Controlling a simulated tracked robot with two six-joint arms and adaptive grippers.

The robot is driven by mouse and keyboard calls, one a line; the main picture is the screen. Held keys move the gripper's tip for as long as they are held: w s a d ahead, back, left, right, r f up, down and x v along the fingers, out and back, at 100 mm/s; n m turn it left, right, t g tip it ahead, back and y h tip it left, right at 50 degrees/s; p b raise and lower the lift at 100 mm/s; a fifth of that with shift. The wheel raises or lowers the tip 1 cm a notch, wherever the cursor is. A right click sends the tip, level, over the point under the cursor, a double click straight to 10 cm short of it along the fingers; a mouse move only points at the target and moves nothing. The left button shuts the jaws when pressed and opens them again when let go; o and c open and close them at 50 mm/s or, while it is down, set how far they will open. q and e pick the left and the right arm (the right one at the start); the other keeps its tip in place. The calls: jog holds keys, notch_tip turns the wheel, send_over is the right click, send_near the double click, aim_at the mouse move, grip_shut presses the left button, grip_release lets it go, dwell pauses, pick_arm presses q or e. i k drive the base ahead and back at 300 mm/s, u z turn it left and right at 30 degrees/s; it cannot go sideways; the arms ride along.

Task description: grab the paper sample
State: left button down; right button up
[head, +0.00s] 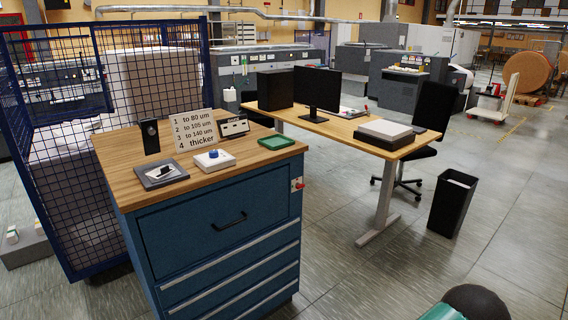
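A small whitish piece with a dark part, possibly the paper sample (161,172), lies on a grey square tray (148,181) at the front left of a wooden-topped blue cabinet (190,205). It is too small to tell exactly what it is. Neither of my grippers is in the head view.
On the cabinet stand a thickness sign (195,130), a white box with a blue button (214,159), a dark gauge-like device (234,126), a black upright holder (150,137) and a green tray (276,142). A desk (345,125) and black bin (452,203) are to the right.

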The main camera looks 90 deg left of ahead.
aim_at(158, 173)
jog(key=u, duration=0.2)
jog(key=i, duration=0.3)
jog(key=u, duration=2.7)
jog(key=i, duration=0.25)
jog(key=u, duration=1.05)
jog(key=k, duration=0.45)
jog(key=u, duration=0.6)
jog(key=i, duration=1.5)
jog(key=z, duration=0.55)
